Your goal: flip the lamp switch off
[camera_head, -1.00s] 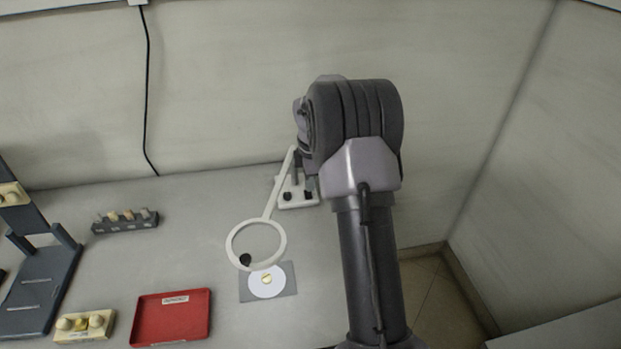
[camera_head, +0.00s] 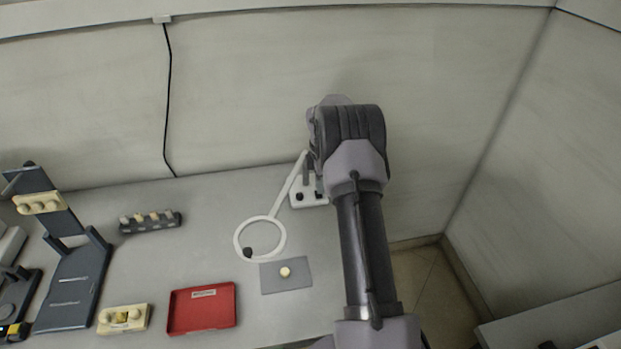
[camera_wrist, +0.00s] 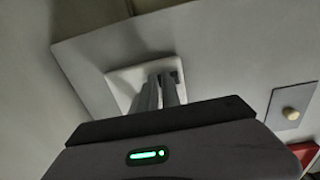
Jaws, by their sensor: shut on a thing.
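The lamp is a pale ring head (camera_head: 281,240) on a slanted arm, with a white base (camera_head: 311,200) near the back wall. The base also shows in the wrist view (camera_wrist: 122,78). Under and beside the ring, a grey mat (camera_head: 299,280) holds a small cream round piece (camera_head: 286,272); no bright disc of light lies on it. My gripper (camera_wrist: 163,100) points down at the base, its fingers close together at the base's top. It is shut on what appears to be the lamp switch, which the fingers hide. My arm covers part of the base in the head view.
A red tray (camera_head: 203,327), a cream block (camera_head: 126,330) and a dark rack with small pieces (camera_head: 149,224) stand left of the lamp. A dark stand (camera_head: 75,285) is farther left. The back wall is close behind the base.

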